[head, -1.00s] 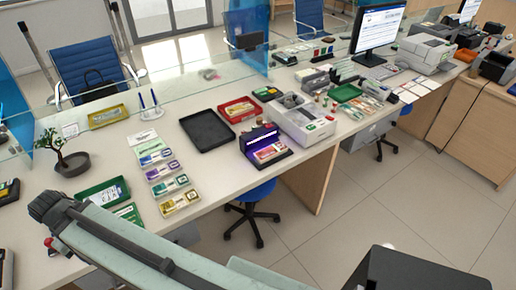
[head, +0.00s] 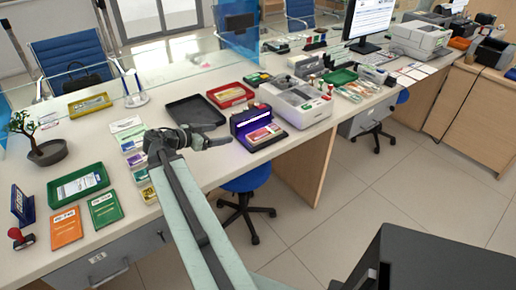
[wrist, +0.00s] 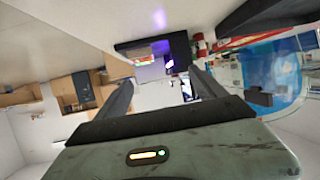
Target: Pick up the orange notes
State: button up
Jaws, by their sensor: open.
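The orange notes (head: 262,135) lie flat on the sloped front of a dark note checker (head: 240,128) with a purple light. The notes look orange-red and pale. In the wrist view the checker (wrist: 178,46) is ahead, with the notes (wrist: 138,57) small on its face. My gripper (head: 222,142) is just left of the checker, over the counter, apart from the notes. In the wrist view my gripper (wrist: 162,78) has its two fingers spread with nothing between them.
A black tray (head: 193,112) lies behind my gripper. A red tray (head: 230,95) and a note-counting machine (head: 297,103) stand beyond the checker. An orange booklet (head: 66,227) and a green one (head: 105,208) lie at left. The counter's front edge is close to the checker.

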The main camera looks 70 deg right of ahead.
jog(key=m+g, duration=0.1)
jog(key=g, duration=0.1)
send_near(264, 133)
jog(key=s+d+b, duration=0.2)
jog(key=b, duration=0.1)
jog(key=shift+d+f+y, duration=0.15)
jog(key=shift+d+y, duration=0.05)
jog(key=shift+y, duration=0.1)
jog(key=shift+s+d, duration=0.2)
jog(key=shift+d, duration=0.1)
jog(key=b+x, duration=0.1)
jog(key=x, duration=0.1)
jog(key=b+x, duration=0.1)
jog(key=x, duration=0.2)
jog(key=shift+w+d+f, duration=0.2)
jog(key=shift+w+f, duration=0.05)
jog(key=shift+f, duration=0.05)
jog(key=shift+r, duration=0.1)
jog(key=c, duration=1.7)
notch_tip(264, 133, up, 20)
jog(key=p, duration=2)
notch_tip(264, 133, down, 10)
jog(key=b, duration=1)
jog(key=shift+f, duration=0.25)
jog(key=shift+r, duration=0.15)
